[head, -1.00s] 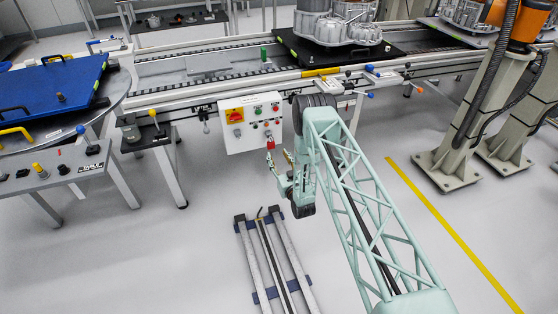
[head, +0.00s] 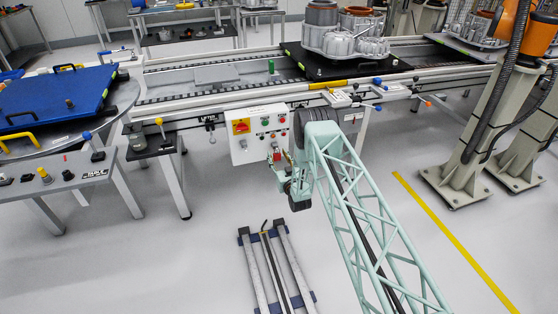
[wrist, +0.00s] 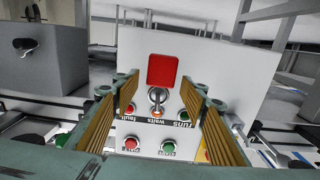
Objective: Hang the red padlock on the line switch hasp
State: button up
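The red padlock (head: 276,157) is at the lower right of the white control panel (head: 243,152). In the wrist view, which is upside down, its red body (wrist: 163,70) shows with the grey shackle (wrist: 157,96) towards the picture bottom. It appears to hang on the panel. The red and yellow line switch (head: 240,126) is at the panel's upper left; the hasp is too small to make out. My gripper (wrist: 161,85) is open, with its fingers to either side of the padlock in the picture. Whether they touch it cannot be told.
Several buttons and lamps (wrist: 131,143) sit on the panel near my fingers. The conveyor (head: 205,92) runs behind the panel. A blue plate (head: 60,95) lies on the round table at left. A low rail frame (head: 290,265) stands on the floor in front.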

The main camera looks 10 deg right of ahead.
jog(key=shift+w, duration=0.35)
jog(key=shift+c, duration=0.7)
jog(key=c, duration=0.8)
jog(key=shift+c, duration=0.4)
jog(key=shift+s+r, duration=0.1)
jog(key=shift+r, duration=0.2)
jog(key=shift+s+r, duration=0.1)
jog(key=shift+r, duration=0.15)
jog(key=shift+s+p, duration=0.3)
jog(key=shift+s, duration=0.1)
